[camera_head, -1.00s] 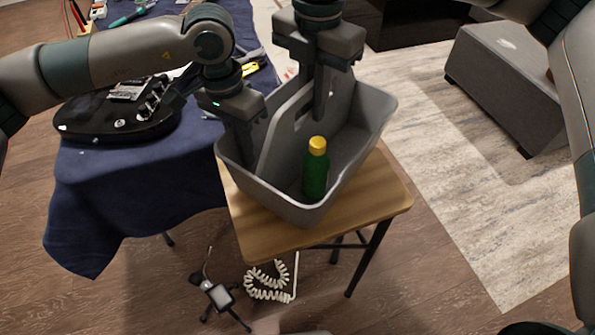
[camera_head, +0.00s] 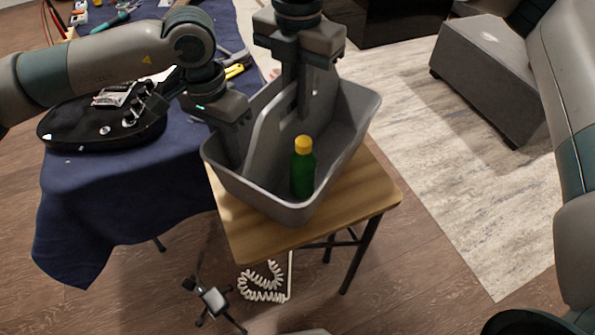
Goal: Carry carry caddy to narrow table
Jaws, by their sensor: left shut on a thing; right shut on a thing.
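The grey carry caddy (camera_head: 340,143) is over the small wooden narrow table (camera_head: 366,199); I cannot tell whether it touches the top. A green bottle with a yellow cap (camera_head: 303,170) stands in its near compartment. My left gripper (camera_head: 232,150) is shut on the caddy at its left end. My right gripper (camera_head: 300,105) is shut on the caddy's central divider, near its far end. The fingertips of both grippers are partly hidden by the caddy and the gripper bodies.
A table with a dark blue cloth (camera_head: 130,200) stands at left, bearing a black guitar body (camera_head: 95,130) and tools. A small stand (camera_head: 213,300) and a coiled white cable (camera_head: 262,285) are on the floor. A grey ottoman (camera_head: 485,75) stands on the rug at right.

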